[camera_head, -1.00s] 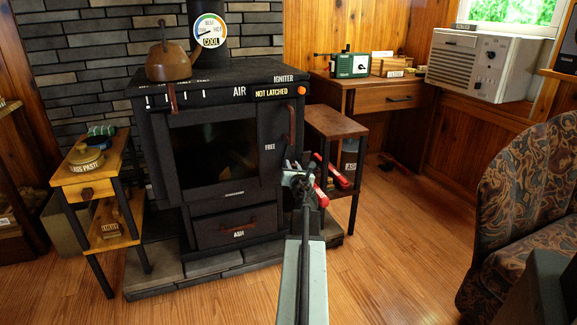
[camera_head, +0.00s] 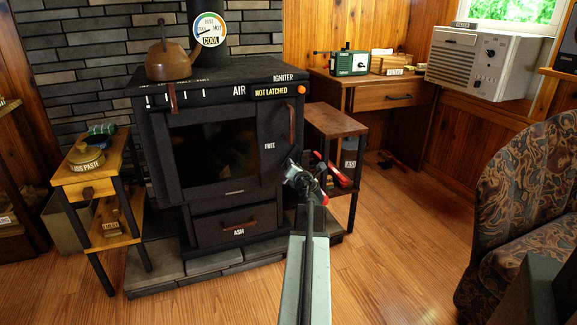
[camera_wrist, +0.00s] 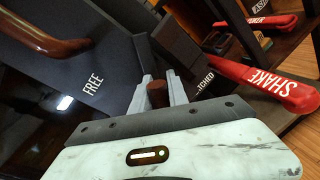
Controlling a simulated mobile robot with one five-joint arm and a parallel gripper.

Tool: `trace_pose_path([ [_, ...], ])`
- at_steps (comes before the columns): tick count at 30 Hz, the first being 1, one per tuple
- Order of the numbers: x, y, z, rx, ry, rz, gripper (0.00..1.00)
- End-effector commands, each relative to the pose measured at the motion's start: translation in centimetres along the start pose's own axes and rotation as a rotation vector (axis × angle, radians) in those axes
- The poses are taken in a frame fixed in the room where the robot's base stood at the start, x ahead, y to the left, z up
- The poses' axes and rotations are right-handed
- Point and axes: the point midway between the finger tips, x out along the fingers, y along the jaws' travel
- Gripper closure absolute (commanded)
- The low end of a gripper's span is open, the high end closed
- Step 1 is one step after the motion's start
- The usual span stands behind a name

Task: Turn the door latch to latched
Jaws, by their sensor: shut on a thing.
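The black stove (camera_head: 158,165) stands ahead with its door closed, and its sign (camera_head: 277,91) reads NOT LATCHED. My gripper (camera_head: 290,168) is at the right edge of the stove door, below the FREE label (camera_head: 269,146). In the wrist view my gripper (camera_wrist: 160,88) has its two grey fingers on either side of the brown end of the door latch (camera_wrist: 157,95), shut on it. The FREE label (camera_wrist: 93,84) lies left of the fingers. A label ending in "CHED" (camera_wrist: 204,75) lies to the right, partly hidden.
The brown door handle (camera_wrist: 40,35) is left of my gripper. A patterned armchair (camera_head: 525,215) stands at the right. Floor between is clear.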

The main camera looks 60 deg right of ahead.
Motion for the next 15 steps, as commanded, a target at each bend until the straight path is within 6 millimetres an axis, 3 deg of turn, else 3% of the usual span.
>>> trace_pose_path([
  [6, 0.16, -0.68, -0.1, 0.239, 0.047, -0.001, 1.0],
  [15, 0.19, -0.83, -0.21, 0.299, 0.059, -0.001, 1.0],
])
